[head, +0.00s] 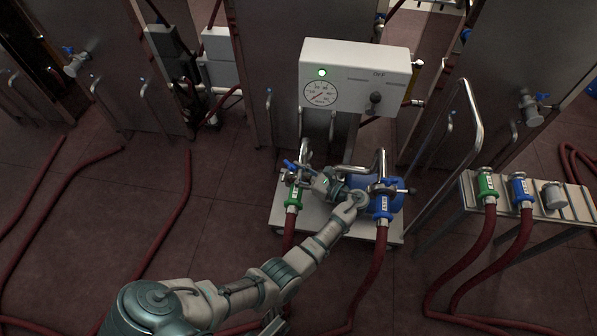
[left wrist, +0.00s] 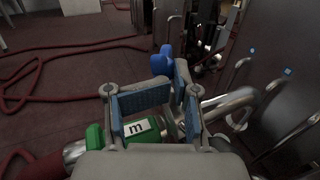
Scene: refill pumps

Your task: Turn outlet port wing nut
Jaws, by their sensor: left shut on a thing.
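The pump cart has a port with a green collar (head: 294,196) and a port with a blue collar (head: 383,206), each with a red hose. My left gripper (head: 318,184) reaches in between them, its fingers at the green-collared port. In the left wrist view the fingers (left wrist: 173,90) with blue pads are closed in together beside the green collar (left wrist: 118,134), labelled "m". They are shut on the outlet port wing nut, which the fingers mostly hide. A blue valve handle (left wrist: 162,63) stands just beyond the fingertips. My right gripper is not in view.
A white control box (head: 354,78) with a gauge and a lit green lamp stands above the cart (head: 270,216). A slatted metal bench (head: 573,200) on the right bears more hose ends. Red hoses (head: 178,215) cross the floor. Steel tanks stand behind.

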